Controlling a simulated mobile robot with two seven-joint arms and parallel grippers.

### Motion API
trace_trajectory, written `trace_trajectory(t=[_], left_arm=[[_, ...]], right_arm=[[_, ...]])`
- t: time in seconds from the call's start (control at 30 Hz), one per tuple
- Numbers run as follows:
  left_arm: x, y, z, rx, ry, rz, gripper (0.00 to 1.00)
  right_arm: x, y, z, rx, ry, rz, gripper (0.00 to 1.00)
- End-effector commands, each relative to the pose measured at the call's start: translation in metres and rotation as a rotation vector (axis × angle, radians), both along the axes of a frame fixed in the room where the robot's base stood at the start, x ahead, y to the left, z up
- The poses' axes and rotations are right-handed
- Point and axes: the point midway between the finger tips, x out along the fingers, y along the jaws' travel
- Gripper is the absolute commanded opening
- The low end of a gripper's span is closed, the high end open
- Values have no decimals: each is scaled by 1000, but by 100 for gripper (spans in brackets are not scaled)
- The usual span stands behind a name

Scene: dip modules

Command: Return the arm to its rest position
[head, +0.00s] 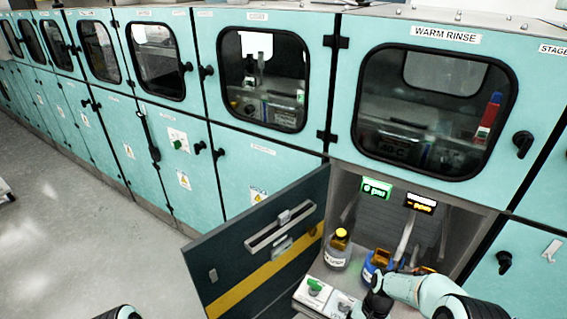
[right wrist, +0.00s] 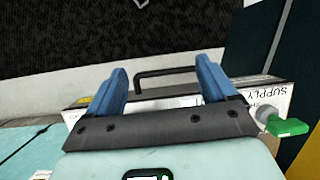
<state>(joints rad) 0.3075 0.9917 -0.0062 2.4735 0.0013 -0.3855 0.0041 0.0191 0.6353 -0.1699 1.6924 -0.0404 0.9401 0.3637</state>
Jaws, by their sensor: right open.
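My right arm (head: 430,290) reaches in from the lower right, in front of the open cabinet under the "WARM RINSE" window. In the right wrist view my right gripper (right wrist: 162,75) has its two blue fingers spread apart. A black bar handle (right wrist: 165,74) shows between and beyond the fingers; I cannot tell whether they touch it. No object is seen gripped. Of my left arm, only a small part (head: 118,313) shows at the bottom edge of the head view; its gripper is out of frame.
The dark cabinet door (head: 255,245) stands open to the left. Inside are a yellow-capped bottle (head: 338,250), a blue-labelled bottle (head: 376,264) and a green knob (head: 315,285) on a white box. A green valve lever (right wrist: 287,126) is close right of the gripper.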

Motion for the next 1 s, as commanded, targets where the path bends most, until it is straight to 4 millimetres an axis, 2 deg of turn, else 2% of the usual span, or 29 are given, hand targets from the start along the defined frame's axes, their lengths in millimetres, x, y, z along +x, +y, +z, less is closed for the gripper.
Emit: trace_trajectory(t=[0.03,0.17,0.2,0.33,0.4,0.5,0.6,0.7,1.0], left_arm=[[1,0,0,0,-2,0,43],[1,0,0,0,-2,0,43],[1,0,0,0,-2,0,43],[0,0,0,0,-1,-1,43],[0,0,0,0,-1,-1,43],[1,0,1,0,-1,-1,43],[1,0,1,0,-1,-1,43],[1,0,1,0,-1,-1,43],[1,0,0,0,-1,-1,43]], right_arm=[[-17,6,-27,15,1,12,85],[-62,25,-92,51,-48,45,85],[-79,32,-109,62,-65,54,85],[-139,54,-149,93,-122,75,85],[-166,64,-159,103,-153,84,85],[-197,76,-165,112,-190,94,85],[-216,82,-165,114,-215,99,85],[-223,85,-165,114,-231,101,85],[-224,85,-164,113,-233,101,85]])
